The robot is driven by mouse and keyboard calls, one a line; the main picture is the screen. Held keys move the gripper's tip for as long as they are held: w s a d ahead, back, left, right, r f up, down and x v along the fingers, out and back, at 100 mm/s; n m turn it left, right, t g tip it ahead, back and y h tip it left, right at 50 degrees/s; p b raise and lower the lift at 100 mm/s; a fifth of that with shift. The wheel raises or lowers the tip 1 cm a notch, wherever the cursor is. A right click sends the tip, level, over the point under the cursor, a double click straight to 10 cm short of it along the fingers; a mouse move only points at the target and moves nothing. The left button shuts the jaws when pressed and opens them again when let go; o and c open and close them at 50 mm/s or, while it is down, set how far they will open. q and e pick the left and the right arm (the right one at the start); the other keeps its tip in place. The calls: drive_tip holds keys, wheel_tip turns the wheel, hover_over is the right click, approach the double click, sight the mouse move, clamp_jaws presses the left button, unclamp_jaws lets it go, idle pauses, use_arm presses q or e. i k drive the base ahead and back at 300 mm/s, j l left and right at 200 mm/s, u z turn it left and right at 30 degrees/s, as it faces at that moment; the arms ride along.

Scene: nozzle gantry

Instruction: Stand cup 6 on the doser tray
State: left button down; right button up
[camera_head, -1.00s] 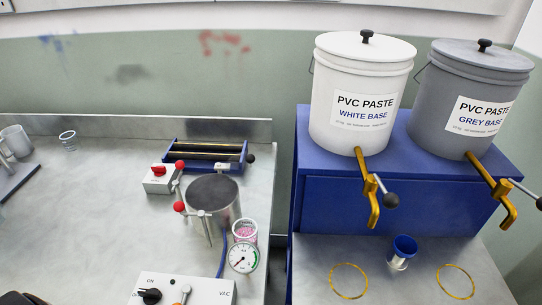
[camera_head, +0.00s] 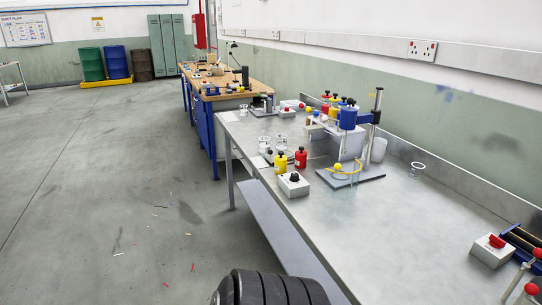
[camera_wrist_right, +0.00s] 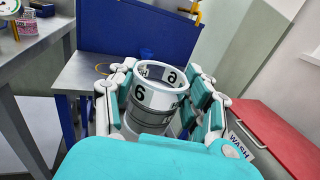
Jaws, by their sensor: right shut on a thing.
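Cup 6 (camera_wrist_right: 152,97) is white with a black 6 and grey bands lower down. It shows in the right wrist view with its open rim toward the camera. My right gripper (camera_wrist_right: 165,84) is shut on it, with teal-padded fingers on both sides of its wall. The cup's lower end is partly hidden. In the head view, a stand with coloured bottles and a yellow ring (camera_head: 346,169) has a dark flat base (camera_head: 358,184) on the steel bench. I cannot tell whether this base is the doser tray. My left gripper is not in view.
The steel bench (camera_head: 420,235) has a clear stretch right of the stand. A switch box (camera_head: 293,184) sits in front. The wrist view shows a blue cabinet (camera_wrist_right: 130,30) and red-lidded bin (camera_wrist_right: 275,125).

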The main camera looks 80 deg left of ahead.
sight(286, 154)
drive_tip(key=j+u, duration=0.2)
drive_tip(key=u, duration=0.15)
drive_tip(key=j+u, duration=0.2)
drive_tip(key=u, duration=0.2)
drive_tip(key=j+u, duration=0.35)
drive_tip(key=k+l, duration=0.05)
drive_tip(key=l, duration=0.05)
